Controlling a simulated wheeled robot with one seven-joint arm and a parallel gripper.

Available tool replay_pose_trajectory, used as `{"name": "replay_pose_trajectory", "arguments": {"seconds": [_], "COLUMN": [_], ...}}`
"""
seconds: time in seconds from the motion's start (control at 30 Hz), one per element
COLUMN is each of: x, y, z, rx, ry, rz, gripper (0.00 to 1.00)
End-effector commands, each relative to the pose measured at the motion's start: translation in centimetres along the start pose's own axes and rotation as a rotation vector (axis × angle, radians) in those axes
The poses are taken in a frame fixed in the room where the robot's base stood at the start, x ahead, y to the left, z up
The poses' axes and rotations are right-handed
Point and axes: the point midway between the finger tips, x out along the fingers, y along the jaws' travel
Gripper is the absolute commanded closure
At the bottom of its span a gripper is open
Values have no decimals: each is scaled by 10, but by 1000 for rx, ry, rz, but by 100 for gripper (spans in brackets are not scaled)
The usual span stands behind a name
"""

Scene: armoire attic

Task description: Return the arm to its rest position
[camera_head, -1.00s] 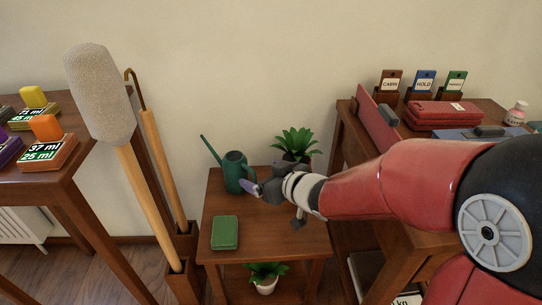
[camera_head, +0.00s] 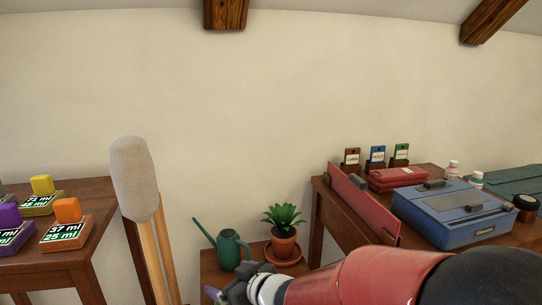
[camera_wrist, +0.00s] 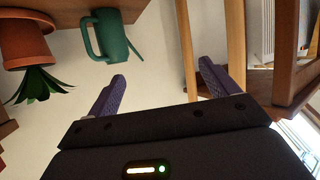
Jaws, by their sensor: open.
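My gripper (camera_wrist: 158,92) is open and empty in the wrist view, its two purple fingers spread apart with only wall between them. In the head view my gripper (camera_head: 218,294) is at the bottom middle, in front of the small table. A green watering can (camera_head: 234,250) stands on that table behind it; it also shows in the wrist view (camera_wrist: 115,38), upside down and beyond the fingers. My red arm reaches in from the lower right. The view does not show the gripper touching anything.
A potted plant (camera_head: 283,236) stands beside the watering can on the small table (camera_head: 210,266). A tall padded pole (camera_head: 134,180) stands at left, near a table with colored blocks (camera_head: 66,210). At right, a desk holds a blue case (camera_head: 452,212) and a red panel (camera_head: 362,204).

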Motion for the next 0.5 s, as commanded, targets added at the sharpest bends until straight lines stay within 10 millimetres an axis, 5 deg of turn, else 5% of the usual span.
{"name": "replay_pose_trajectory", "arguments": {"seconds": [0.27, 0.5], "x": [-41, -111], "y": [46, 87], "z": [0, 9], "rx": [7, 77], "ry": [-89, -225], "rz": [209, 444], "gripper": [14, 14]}}
